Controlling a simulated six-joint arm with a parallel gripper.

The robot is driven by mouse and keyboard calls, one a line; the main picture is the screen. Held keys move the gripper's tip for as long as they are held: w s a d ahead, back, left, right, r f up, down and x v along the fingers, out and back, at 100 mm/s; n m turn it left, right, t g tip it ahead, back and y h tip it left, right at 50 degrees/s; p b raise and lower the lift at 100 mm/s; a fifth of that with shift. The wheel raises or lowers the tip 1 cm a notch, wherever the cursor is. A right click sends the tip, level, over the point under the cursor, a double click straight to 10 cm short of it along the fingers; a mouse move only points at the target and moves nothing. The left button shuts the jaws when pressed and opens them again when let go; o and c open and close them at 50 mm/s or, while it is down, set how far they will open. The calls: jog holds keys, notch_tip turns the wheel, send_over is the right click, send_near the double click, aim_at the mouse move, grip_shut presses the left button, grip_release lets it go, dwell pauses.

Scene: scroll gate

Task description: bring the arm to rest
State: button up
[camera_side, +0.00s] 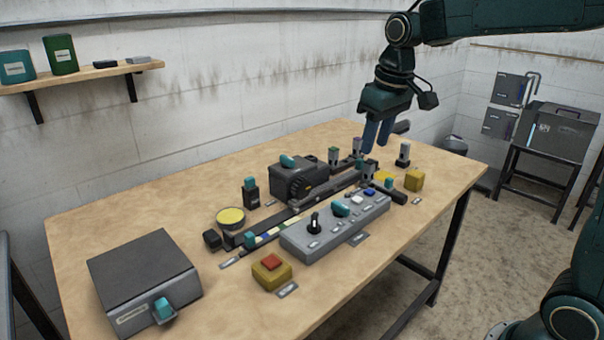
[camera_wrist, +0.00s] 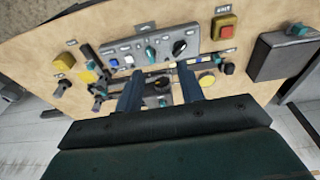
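My gripper (camera_side: 377,146) hangs from the dark green arm above the far right part of the workbench (camera_side: 125,200), pointing down. Its two blue fingers are apart with nothing seen between them. In the wrist view the fingers (camera_wrist: 160,82) also stand apart, over the bench. They appear clear of the things below, though in the side view the tips overlap the small posts (camera_side: 357,147) behind the rail. The gap between tips and posts is hard to judge.
A grey control panel (camera_side: 325,230) with knobs stands mid-bench beside a long dark rail (camera_side: 270,232). A black box with a teal lever (camera_side: 299,180) stands behind. A yellow box with a red button (camera_side: 271,272) and a dark box (camera_side: 143,278) are nearer.

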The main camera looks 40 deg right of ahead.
jog(key=s+a+f+t, duration=0.1)
jog(key=s+a, duration=0.1)
jog(key=s, duration=0.8)
jog(key=s+a+f+t, duration=0.1)
jog(key=s+a+t, duration=0.1)
jog(key=s, duration=0.9)
jog(key=shift+s+a+f, duration=0.3)
jog(key=shift+a+f, duration=0.1)
jog(key=shift+a, duration=0.05)
